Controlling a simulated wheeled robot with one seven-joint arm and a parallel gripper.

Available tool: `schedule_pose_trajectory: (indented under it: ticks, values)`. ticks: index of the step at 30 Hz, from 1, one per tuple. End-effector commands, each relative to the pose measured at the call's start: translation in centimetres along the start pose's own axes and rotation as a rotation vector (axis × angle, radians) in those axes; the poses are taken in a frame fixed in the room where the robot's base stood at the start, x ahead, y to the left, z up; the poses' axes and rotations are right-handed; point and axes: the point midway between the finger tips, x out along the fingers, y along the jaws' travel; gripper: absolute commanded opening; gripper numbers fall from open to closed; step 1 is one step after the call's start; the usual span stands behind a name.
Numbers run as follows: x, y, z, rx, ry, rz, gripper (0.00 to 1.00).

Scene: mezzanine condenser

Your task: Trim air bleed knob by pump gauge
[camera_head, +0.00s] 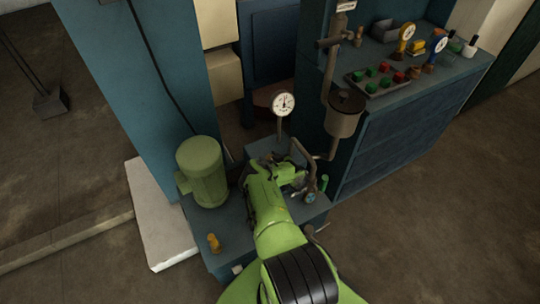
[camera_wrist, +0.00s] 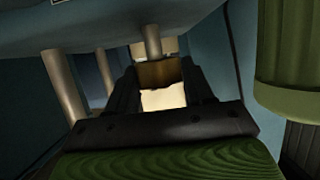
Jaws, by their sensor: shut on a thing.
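The pump gauge (camera_head: 284,103) is a round white dial on a thin post at the back of the pump bench (camera_head: 233,232). My gripper (camera_head: 288,172) is low over the bench, just in front of the gauge post, and hides what it holds in the head view. In the wrist view, my gripper's dark fingers (camera_wrist: 160,84) stand on both sides of a brass-brown knob (camera_wrist: 157,72) with a pale stem (camera_wrist: 152,40) and are shut on it. How far the knob is turned cannot be told.
A green motor (camera_head: 203,172) stands left of my arm; it also shows in the wrist view (camera_wrist: 288,60). A curved pipe (camera_head: 306,160) and a lidded pot (camera_head: 344,113) are close on the right. A yellow fitting (camera_head: 214,243) stands at the bench's front left. A button panel (camera_head: 383,77) lies on the cabinet.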

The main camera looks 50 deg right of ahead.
Motion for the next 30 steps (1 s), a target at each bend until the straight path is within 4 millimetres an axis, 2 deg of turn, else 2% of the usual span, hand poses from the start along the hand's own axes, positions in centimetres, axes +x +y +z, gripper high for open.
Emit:
schedule_pose_trajectory:
  ticks: [12, 13, 17, 26, 30]
  values:
    - [0.1, 0.0, 0.0, -0.002, 0.002, -0.006, 0.22]
    - [0.1, 0.0, 0.0, -0.002, 0.002, -0.006, 0.54]
    - [0.1, 0.0, 0.0, -0.002, 0.002, -0.006, 0.73]
    - [-0.2, 0.0, 0.0, -0.002, -0.001, -0.005, 0.73]
    - [-2.6, 0.0, -0.3, -0.003, -0.004, -0.004, 0.73]
